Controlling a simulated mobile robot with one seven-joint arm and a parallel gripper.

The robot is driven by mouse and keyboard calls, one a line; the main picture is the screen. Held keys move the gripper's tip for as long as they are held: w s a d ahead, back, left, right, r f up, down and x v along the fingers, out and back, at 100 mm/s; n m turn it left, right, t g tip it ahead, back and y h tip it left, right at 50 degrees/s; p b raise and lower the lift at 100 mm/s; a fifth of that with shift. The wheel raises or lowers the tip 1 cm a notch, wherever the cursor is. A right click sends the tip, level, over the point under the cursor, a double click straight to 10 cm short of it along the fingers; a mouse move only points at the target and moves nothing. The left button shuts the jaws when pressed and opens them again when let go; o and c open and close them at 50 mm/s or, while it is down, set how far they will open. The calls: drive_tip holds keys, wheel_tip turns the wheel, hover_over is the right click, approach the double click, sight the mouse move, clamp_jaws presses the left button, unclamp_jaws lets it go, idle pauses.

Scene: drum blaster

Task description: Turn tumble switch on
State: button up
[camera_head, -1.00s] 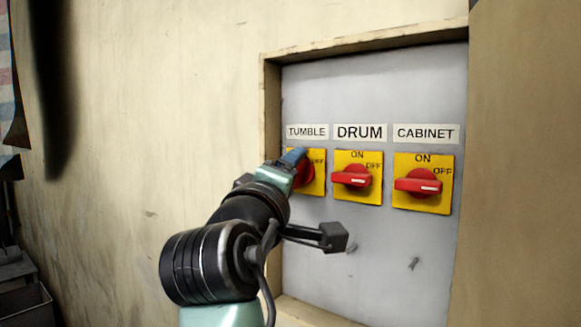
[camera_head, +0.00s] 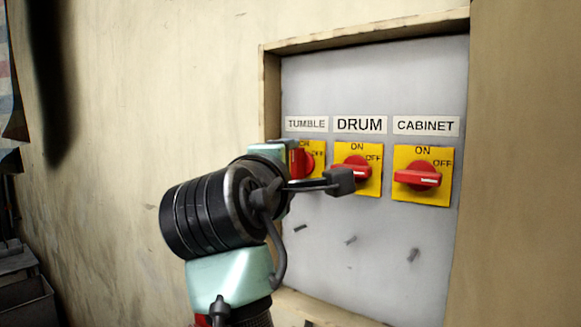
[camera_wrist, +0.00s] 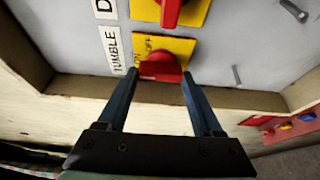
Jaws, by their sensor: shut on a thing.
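The tumble switch is a red knob (camera_head: 298,162) on a yellow plate (camera_head: 317,155) under the TUMBLE label (camera_head: 306,124), leftmost of three on a grey panel. In the head view its handle looks upright, toward the partly covered ON mark; my arm hides its left part. In the wrist view the red knob (camera_wrist: 162,67) lies lengthwise between the two dark blue fingers of my gripper (camera_wrist: 159,78), one at each end of the handle. My gripper is shut on it. In the head view my gripper (camera_head: 288,152) is at the switch, fingertips mostly hidden.
The DRUM switch (camera_head: 352,168) and CABINET switch (camera_head: 418,178) are close by on the right, handles roughly level. A wooden frame (camera_head: 271,105) edges the recessed panel (camera_head: 375,85) on the left. Several small pegs (camera_head: 413,255) stick out below the switches.

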drive_tip(key=o, duration=1.1)
drive_tip(key=shift+s, duration=0.1)
drive_tip(key=shift+b+v, duration=3.7)
drive_tip(key=shift+v, duration=2.75)
drive_tip(key=shift+a+r, duration=0.1)
